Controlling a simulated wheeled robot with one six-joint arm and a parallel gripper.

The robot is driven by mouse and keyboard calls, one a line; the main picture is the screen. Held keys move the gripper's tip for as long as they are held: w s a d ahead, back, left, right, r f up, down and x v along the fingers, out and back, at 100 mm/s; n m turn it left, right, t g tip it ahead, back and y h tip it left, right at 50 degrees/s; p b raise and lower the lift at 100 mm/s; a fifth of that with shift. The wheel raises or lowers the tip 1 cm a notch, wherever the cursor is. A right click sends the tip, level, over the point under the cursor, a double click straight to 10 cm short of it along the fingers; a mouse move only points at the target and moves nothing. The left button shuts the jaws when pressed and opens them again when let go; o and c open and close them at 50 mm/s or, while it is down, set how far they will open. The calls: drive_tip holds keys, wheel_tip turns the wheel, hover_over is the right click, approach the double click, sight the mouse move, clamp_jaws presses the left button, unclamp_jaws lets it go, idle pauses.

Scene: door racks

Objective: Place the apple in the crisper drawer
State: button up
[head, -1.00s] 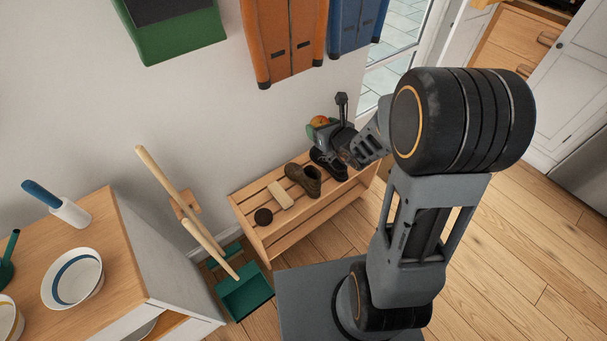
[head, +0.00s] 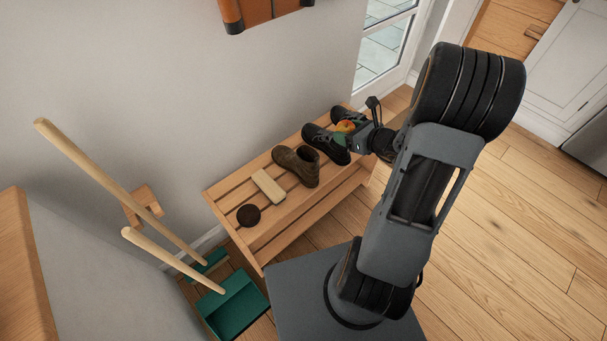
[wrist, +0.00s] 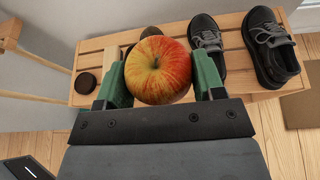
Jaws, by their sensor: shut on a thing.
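The red and yellow apple (wrist: 158,72) is between the green fingers of my gripper (wrist: 160,82) in the wrist view, stem side facing the camera. My gripper is shut on it. In the head view the apple (head: 346,126) shows small at my gripper (head: 350,131), in front of or above the far end of the shoe rack; the gap to the rack cannot be told. No crisper drawer can be made out in these views.
A slatted wooden shoe rack (head: 237,197) stands along the wall. A teal dustpan (head: 238,305) and wooden handles stand at left. Wooden floor (head: 500,220) is clear at right.

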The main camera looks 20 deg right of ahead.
drive_tip(key=s+d+f+n+y+b, duration=0.1)
drive_tip(key=s+d+f+b, duration=0.1)
drive_tip(key=s+f+b, duration=0.3)
drive_tip(key=d+f+b, duration=0.2)
drive_tip(key=f+b, duration=0.1)
drive_tip(key=f, duration=0.4)
drive_tip(key=b, duration=0.5)
hover_over(326, 171)
drive_tip(key=shift+g, duration=0.4)
drive_tip(key=f, duration=0.9)
drive_tip(key=shift+s+d, duration=0.15)
drive_tip(key=shift+s, duration=0.2)
drive_tip(key=shift+w+f+b, duration=0.25)
drive_tip(key=shift+f+b, duration=0.15)
drive_tip(key=shift+w+f+b, duration=0.1)
drive_tip(key=shift+f+b, duration=0.85)
drive_tip(key=shift+f, duration=0.6)
drive_tip(key=shift+f, duration=0.25)
drive_tip(key=o, duration=0.7)
drive_tip(key=shift+a+r, duration=0.1)
drive_tip(key=shift+a, duration=0.1)
